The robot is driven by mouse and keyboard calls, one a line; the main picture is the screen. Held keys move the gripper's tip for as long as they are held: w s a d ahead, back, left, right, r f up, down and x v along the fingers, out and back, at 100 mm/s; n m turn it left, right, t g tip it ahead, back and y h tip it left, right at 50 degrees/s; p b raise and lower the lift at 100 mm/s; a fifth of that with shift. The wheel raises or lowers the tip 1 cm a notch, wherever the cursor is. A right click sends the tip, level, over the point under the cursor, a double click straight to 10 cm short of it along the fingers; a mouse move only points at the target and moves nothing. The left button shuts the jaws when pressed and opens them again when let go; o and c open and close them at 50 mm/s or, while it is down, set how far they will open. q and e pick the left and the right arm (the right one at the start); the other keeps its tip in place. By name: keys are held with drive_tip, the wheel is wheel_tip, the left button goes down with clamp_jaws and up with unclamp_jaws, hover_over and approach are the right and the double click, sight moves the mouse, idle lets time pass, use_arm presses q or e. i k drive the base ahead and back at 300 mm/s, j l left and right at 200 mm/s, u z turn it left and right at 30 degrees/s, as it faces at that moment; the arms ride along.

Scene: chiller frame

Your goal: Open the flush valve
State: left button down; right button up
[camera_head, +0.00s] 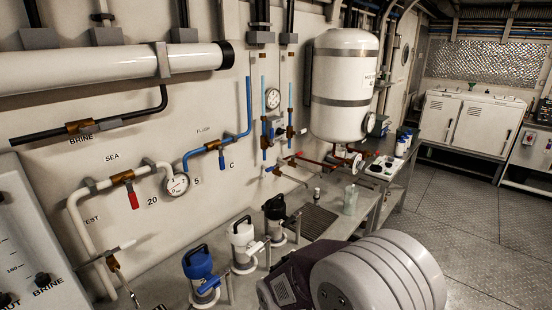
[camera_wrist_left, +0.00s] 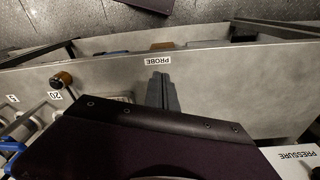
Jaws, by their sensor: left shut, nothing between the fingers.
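The flush valve is in the head view, on a blue pipe below the FLUSH label on the white wall. It has a brass-coloured body (camera_head: 213,145) and a blue lever handle (camera_head: 222,161) that hangs straight down. My left gripper (camera_wrist_left: 160,76) shows in the left wrist view as grey fingers, shut and empty, over a grey metal surface next to a PROBE label. The flush valve is not seen in that view. The head view shows no gripper fingers. My right gripper is not in view.
A red-handled valve (camera_head: 132,196) and a round gauge (camera_head: 177,185) are left of the flush valve. Blue (camera_head: 200,271), white (camera_head: 243,242) and black (camera_head: 275,214) capped canisters stand below. A white tank (camera_head: 345,85) hangs at right. Floor is open at far right.

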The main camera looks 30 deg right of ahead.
sight(222, 158)
drive_tip(key=z, duration=0.6)
drive_tip(key=i+l+z, duration=0.2)
drive_tip(key=i+l, duration=0.15)
drive_tip(key=l, duration=0.2)
drive_tip(key=i+l+z, duration=0.15)
drive_tip(key=i+l, duration=0.25)
drive_tip(key=l, duration=0.1)
